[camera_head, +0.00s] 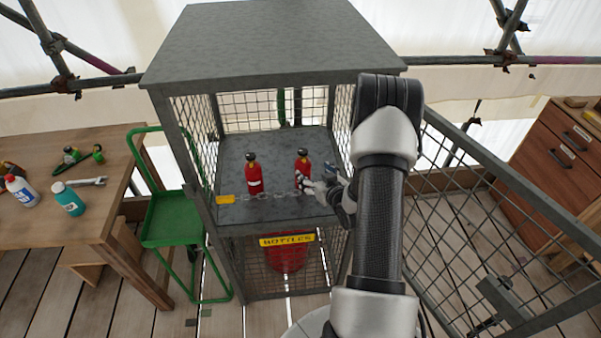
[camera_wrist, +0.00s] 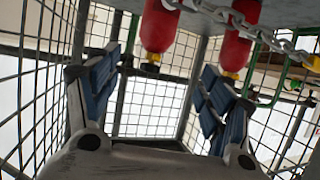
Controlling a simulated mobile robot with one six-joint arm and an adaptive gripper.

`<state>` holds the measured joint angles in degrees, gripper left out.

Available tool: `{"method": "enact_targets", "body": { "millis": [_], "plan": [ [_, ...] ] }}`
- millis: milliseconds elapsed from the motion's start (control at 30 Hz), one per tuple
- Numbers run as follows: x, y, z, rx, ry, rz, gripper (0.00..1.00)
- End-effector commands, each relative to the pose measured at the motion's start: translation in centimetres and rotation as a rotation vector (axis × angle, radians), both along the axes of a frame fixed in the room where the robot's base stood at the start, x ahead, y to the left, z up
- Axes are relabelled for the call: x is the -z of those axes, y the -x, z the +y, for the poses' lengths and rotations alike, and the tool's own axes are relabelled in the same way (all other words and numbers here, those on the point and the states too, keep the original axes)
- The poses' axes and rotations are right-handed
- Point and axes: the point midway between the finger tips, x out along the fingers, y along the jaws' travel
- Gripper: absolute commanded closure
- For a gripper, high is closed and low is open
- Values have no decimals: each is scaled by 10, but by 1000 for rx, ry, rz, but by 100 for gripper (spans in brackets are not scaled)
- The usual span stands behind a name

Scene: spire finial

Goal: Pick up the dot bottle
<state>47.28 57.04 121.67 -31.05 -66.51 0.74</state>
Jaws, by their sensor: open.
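Two red bottles with black caps stand upright on the caged cabinet's upper shelf. The left bottle (camera_head: 254,178) has a pale band; the right bottle (camera_head: 302,162) has a pale mark low down, partly covered by my gripper. I cannot make out a dot on either. My gripper (camera_head: 305,182) is open at the shelf front, by the right bottle. The wrist view looks upside down: one bottle (camera_wrist: 159,30) hangs in line with the gap between my blue-padded fingers (camera_wrist: 160,90), seemingly beyond them, and the other bottle (camera_wrist: 235,50) is to its right.
A chain (camera_head: 275,196) crosses the shelf front, also close in the wrist view (camera_wrist: 245,24). The mesh door (camera_head: 470,220) stands open on the right. A red bucket (camera_head: 286,255) sits below behind a yellow "BOTTLES" sign (camera_head: 287,240). A wooden table (camera_head: 95,215) with bottles and tools is left.

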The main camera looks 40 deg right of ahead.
Motion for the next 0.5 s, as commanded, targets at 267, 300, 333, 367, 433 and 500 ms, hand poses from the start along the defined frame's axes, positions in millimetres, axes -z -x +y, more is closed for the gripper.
{"method": "enact_targets", "body": {
  "millis": [267,300,333,367,433,500],
  "plan": [
    [24,-51,-15,-2,0,1,27],
    [26,-56,-16,-2,1,0,27],
    [27,-59,-17,-2,1,0,27],
    [28,-61,-18,-2,1,1,27],
    [29,-65,-19,-1,0,2,27],
    [30,-68,-21,0,0,1,27]
  ]
}}
